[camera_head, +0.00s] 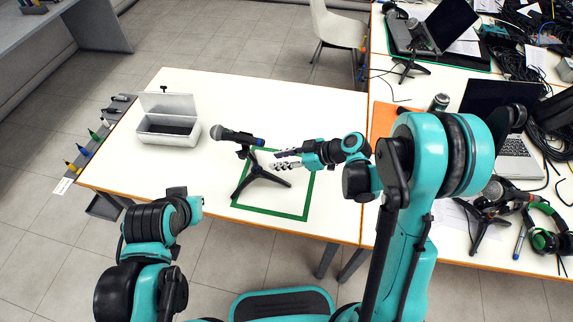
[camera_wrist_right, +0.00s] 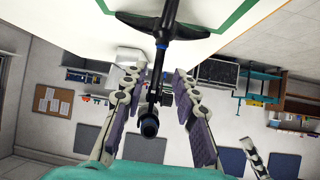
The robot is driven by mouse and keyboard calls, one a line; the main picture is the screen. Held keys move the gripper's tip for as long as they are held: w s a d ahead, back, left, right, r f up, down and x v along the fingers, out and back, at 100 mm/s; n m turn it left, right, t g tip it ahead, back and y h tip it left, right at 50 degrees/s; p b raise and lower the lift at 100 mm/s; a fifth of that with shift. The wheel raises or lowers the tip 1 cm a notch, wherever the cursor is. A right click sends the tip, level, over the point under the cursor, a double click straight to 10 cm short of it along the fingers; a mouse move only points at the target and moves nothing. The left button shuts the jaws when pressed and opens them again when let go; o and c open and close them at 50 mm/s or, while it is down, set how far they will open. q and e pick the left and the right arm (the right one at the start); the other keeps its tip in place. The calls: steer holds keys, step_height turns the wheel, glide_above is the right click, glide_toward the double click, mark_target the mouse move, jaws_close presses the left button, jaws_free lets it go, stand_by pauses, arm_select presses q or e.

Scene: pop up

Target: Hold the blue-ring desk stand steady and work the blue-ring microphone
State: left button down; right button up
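The blue-ring microphone (camera_head: 230,135) lies nearly level on top of the blue-ring desk stand (camera_head: 258,178), its grey head to the left and its blue band to the right. The stand's black tripod rests upright on the white table inside a green outline. My right gripper (camera_head: 278,160) is just right of the stand, open, fingers pointing left. In the right wrist view, the stand's pole (camera_wrist_right: 157,75) shows between the spread fingers of the right gripper (camera_wrist_right: 155,82), without clear contact. My left arm is folded at lower left; its fingers are not visible.
Markers hang along the left edge. Another microphone stand (camera_head: 484,222), a laptop (camera_head: 515,160) and headphones (camera_head: 545,238) crowd the right table. White surface is free around the stand.

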mark_target(262, 172)
steer(key=b+x, duration=0.3)
steer(key=x, duration=0.5)
steer(key=shift+a+f, duration=0.1)
steer(key=shift+f, duration=0.1)
steer(key=shift+r, duration=0.1)
jaws_close()
stand_by(0.9)
